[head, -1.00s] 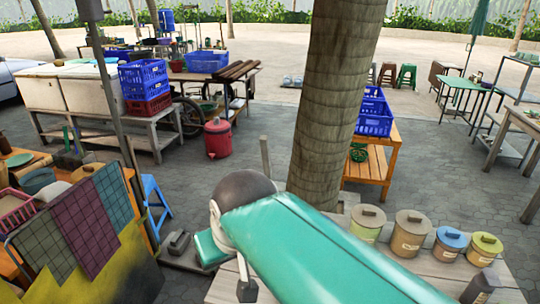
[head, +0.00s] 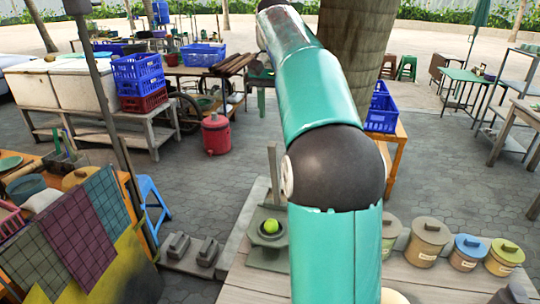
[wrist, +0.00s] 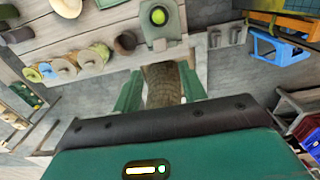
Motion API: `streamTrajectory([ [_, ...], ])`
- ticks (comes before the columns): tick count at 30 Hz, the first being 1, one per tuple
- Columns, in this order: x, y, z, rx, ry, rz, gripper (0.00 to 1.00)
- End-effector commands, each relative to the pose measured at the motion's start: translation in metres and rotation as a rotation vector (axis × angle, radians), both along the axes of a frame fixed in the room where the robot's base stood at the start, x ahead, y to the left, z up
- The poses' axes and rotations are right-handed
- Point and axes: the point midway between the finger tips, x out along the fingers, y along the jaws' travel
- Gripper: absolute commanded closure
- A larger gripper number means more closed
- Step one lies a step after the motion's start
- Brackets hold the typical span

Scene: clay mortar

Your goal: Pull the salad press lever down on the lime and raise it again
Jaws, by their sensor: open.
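The salad press (head: 266,257) stands on the wooden table, left of my arm in the head view. A round green lime (head: 271,226) sits in its shallow grey bowl. A grey upright bar (head: 273,170) rises behind the lime; it may be the raised lever, but I cannot tell. In the wrist view the press (wrist: 163,38) and the lime (wrist: 158,16) show at the top centre. My gripper (wrist: 160,91) has two green fingers spread apart with nothing held. It is apart from the press. My arm covers the right of the press area in the head view.
Lidded jars (head: 427,242) stand on the table to the right. A thick tree trunk (head: 357,70) rises behind my arm. Grey blocks (head: 190,250) lie left of the press. A blue stool (head: 150,205) stands farther left. The paving behind the press is open.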

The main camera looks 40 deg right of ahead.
Motion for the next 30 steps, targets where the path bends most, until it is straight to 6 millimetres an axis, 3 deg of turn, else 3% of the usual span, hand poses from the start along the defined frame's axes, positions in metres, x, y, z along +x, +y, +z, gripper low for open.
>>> streamTrajectory([
  [8, 0.0, -0.001, -0.025, 0.004, 0.006, -0.005, 0.58],
  [24, 0.005, -0.002, -0.125, 0.003, 0.004, -0.003, 0.58],
  [30, 0.005, -0.001, -0.138, 0.002, 0.002, -0.003, 0.58],
])
